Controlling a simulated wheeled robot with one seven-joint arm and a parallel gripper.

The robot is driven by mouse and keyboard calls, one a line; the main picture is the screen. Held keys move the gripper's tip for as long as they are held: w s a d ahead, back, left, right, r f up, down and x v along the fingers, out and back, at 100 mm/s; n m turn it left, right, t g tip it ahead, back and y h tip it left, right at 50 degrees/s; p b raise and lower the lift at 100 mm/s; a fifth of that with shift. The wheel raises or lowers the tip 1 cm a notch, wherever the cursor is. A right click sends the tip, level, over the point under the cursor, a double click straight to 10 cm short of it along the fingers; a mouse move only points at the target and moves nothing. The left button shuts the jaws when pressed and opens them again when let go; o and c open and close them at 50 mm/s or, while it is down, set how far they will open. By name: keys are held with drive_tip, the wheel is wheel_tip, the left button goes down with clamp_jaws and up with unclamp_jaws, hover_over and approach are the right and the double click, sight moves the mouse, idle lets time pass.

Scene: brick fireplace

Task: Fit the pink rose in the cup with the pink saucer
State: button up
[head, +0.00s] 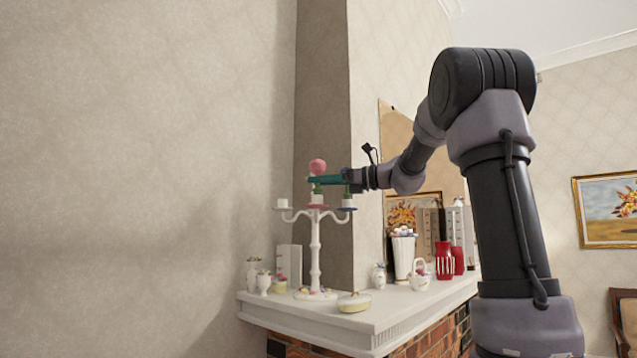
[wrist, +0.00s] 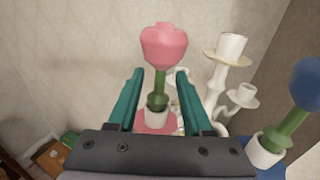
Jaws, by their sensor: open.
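The pink rose (head: 318,166) stands upright on its green stem at the top of the white candelabra (head: 315,245). In the wrist view the pink rose (wrist: 163,46) has its stem's lower end in the white cup (wrist: 158,103) above the pink saucer (wrist: 155,123). In the head view the pink saucer (head: 317,206) sits under that cup. My gripper (head: 312,181) is at stem height. In the wrist view my gripper (wrist: 158,75) is open, with one green finger on each side of the stem and visible gaps.
A blue rose (wrist: 307,82) stands in the neighbouring white cup at the right of the wrist view. Other candelabra cups (wrist: 228,46) are close by. Vases, a basket (head: 420,281) and a round box (head: 354,302) stand on the mantel (head: 370,322). The wall is behind.

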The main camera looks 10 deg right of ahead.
drive_tip(key=v, duration=1)
drive_tip(key=shift+f, duration=0.1)
drive_tip(key=s+a+f+n+g+h, duration=0.2)
drive_tip(key=s+a+f+n+h, duration=0.15)
drive_tip(key=s+f, duration=0.35)
drive_tip(key=s+a+f+n+g+h, duration=0.1)
drive_tip(key=s+a+f+n+h, duration=0.1)
drive_tip(key=s+a+f+n, duration=0.3)
drive_tip(key=s+d+f+n+h, duration=0.2)
drive_tip(key=s+f+n+h, duration=0.1)
drive_tip(key=s+f+n, duration=0.3)
drive_tip(key=s+d+f+n+h, duration=0.2)
drive_tip(key=s+f+n+h, duration=0.2)
drive_tip(key=s+f+n, duration=0.2)
drive_tip(key=shift+d+f+t, duration=0.4)
drive_tip(key=shift+f, duration=0.5)
drive_tip(key=shift+h, duration=0.25)
